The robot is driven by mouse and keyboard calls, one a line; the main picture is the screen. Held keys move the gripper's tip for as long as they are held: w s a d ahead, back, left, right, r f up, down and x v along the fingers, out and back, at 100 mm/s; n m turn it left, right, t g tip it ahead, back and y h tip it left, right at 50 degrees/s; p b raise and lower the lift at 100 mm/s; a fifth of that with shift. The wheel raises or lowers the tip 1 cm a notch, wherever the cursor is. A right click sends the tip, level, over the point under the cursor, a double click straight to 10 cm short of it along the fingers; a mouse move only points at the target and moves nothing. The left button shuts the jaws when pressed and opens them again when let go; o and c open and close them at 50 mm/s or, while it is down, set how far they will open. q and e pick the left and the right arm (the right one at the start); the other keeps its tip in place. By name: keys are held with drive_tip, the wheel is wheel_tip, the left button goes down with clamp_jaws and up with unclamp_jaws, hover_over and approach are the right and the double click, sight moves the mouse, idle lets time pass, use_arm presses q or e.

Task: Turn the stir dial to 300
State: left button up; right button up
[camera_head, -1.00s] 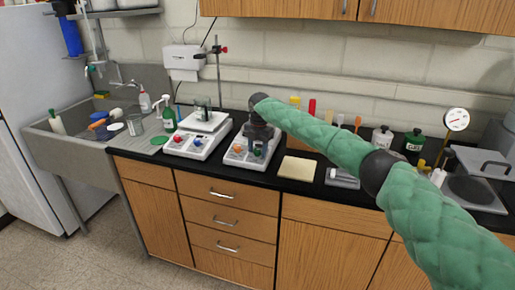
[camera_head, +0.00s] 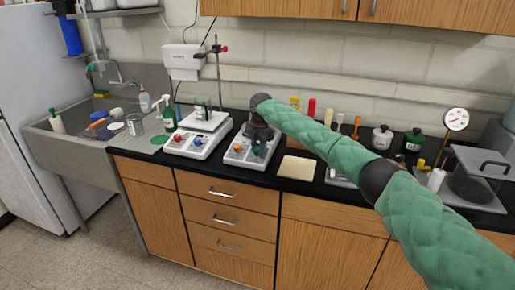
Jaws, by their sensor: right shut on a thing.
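Two white stirring hotplates stand side by side on the black counter. The right-hand hotplate (camera_head: 236,158) has a red dial (camera_head: 239,148) and a blue dial (camera_head: 256,151) on its front. My right gripper (camera_head: 258,144) reaches down over this hotplate and is shut at the blue dial; the fingertips and most of the plate top are hidden by the gripper and wrist. I cannot read the dial scale or which label it carries. The left-hand hotplate (camera_head: 193,150) carries a glass beaker (camera_head: 203,107). My left gripper is out of view.
A beige pad (camera_head: 297,168) lies just right of the hotplate. A green spray bottle (camera_head: 168,116) and sink (camera_head: 80,150) are to the left. Bottles and a balance-like device (camera_head: 478,180) stand to the right. A stand rod (camera_head: 217,75) rises behind.

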drive_tip(key=shift+m, duration=0.4)
drive_tip(key=m+p, duration=0.1)
drive_tip(key=m, duration=0.1)
drive_tip(key=shift+s+m+t+y, duration=0.1)
drive_tip(key=shift+m+t+y, duration=0.2)
drive_tip(key=shift+m, duration=0.1)
drive_tip(key=shift+m+t+p, duration=0.3)
drive_tip(key=shift+m+p, duration=0.1)
drive_tip(key=shift+m, duration=0.8)
drive_tip(key=shift+d+m, duration=0.1)
drive_tip(key=shift+m, duration=0.7)
drive_tip(key=shift+s+m+p, duration=0.1)
drive_tip(key=shift+m+p, duration=0.35)
drive_tip(key=shift+m, duration=0.25)
drive_tip(key=shift+m+t, duration=0.3)
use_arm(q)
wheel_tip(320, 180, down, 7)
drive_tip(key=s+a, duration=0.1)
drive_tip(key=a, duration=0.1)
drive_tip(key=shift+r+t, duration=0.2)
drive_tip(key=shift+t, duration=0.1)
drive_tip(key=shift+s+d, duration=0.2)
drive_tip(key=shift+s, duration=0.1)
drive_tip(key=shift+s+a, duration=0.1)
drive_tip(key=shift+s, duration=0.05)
